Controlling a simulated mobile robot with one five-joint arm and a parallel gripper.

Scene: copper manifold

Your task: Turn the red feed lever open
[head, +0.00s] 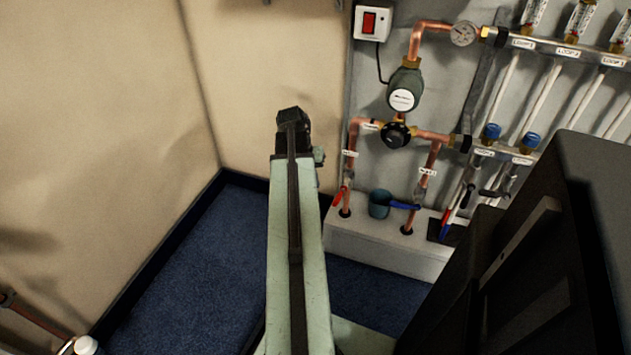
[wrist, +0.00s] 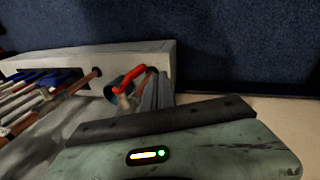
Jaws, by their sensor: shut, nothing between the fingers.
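The red feed lever (head: 340,196) hangs at an angle on the left copper pipe, low on the wall panel in the head view. In the wrist view the red lever (wrist: 130,76) is a bent red handle just left of my gripper (wrist: 156,74). My gripper's grey fingers are together and hold nothing. The fingertips look close to the lever; I cannot tell if they touch it. In the head view my arm hides the fingers.
A blue lever (head: 404,206) is on the right pipe, with a teal cup (head: 380,204) between the pipes. A pale plinth (head: 385,252) runs below. A dark box-like object (head: 560,240) fills the lower right. Blue floor (head: 200,270) lies open at left.

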